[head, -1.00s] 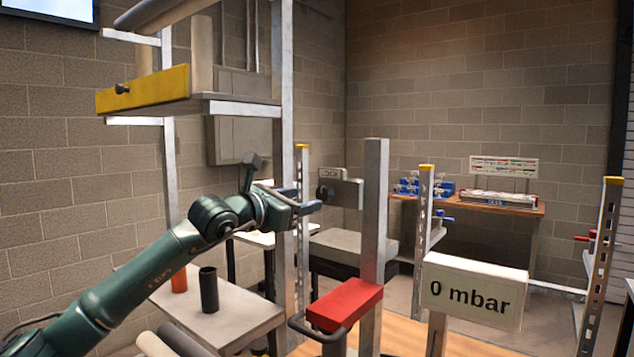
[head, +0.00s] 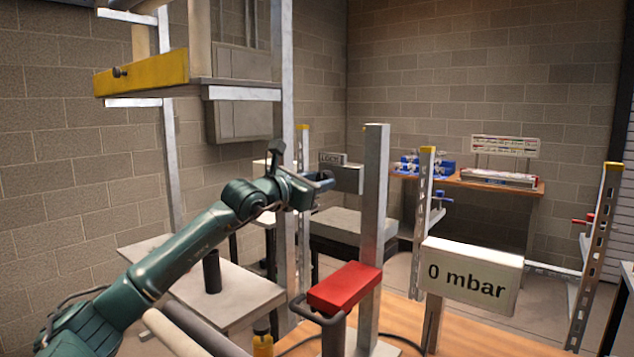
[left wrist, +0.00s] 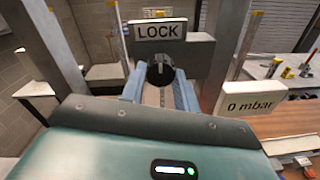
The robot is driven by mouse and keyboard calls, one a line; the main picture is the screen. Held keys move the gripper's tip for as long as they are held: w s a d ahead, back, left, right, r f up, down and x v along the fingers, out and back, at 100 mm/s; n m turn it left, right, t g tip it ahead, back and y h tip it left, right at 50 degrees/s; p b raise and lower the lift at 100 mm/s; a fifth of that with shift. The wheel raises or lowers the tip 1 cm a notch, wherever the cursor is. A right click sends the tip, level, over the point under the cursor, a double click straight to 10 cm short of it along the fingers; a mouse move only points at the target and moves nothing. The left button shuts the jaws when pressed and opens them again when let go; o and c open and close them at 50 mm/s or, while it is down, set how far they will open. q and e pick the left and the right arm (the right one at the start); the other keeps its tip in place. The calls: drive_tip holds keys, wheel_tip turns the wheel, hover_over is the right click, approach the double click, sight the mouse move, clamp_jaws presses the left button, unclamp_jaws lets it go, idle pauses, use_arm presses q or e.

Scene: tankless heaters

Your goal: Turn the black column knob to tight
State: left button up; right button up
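The black column knob (left wrist: 160,73) shows in the left wrist view just below the white LOCK sign (left wrist: 160,30), on the grey plate of the metal column. In the head view the LOCK sign (head: 333,158) shows, but the knob is hidden behind my gripper. My left gripper (head: 328,181) is at the knob. In the left wrist view its spread fingers (left wrist: 160,80) stand on either side of the knob. I cannot tell whether they touch it. My right gripper is not in view.
A "0 mbar" display (head: 470,276) is at front right. A yellow-fronted shelf (head: 142,75) is at upper left. A black cylinder (head: 212,272) stands on a grey table.

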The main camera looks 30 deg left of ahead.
use_arm(q)
drive_tip(key=c, duration=0.4)
drive_tip(key=shift+c, duration=0.2)
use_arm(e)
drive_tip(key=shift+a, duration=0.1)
use_arm(q)
drive_tip(key=shift+m, duration=0.3)
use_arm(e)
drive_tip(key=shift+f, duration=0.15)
use_arm(q)
drive_tip(key=m+b, duration=0.3)
drive_tip(key=m, duration=1.2)
drive_tip(key=shift+r+y, duration=0.1)
drive_tip(key=shift+y, duration=0.2)
drive_tip(key=m, duration=0.4)
drive_tip(key=shift+d+m, duration=0.1)
drive_tip(key=shift+m, duration=0.6)
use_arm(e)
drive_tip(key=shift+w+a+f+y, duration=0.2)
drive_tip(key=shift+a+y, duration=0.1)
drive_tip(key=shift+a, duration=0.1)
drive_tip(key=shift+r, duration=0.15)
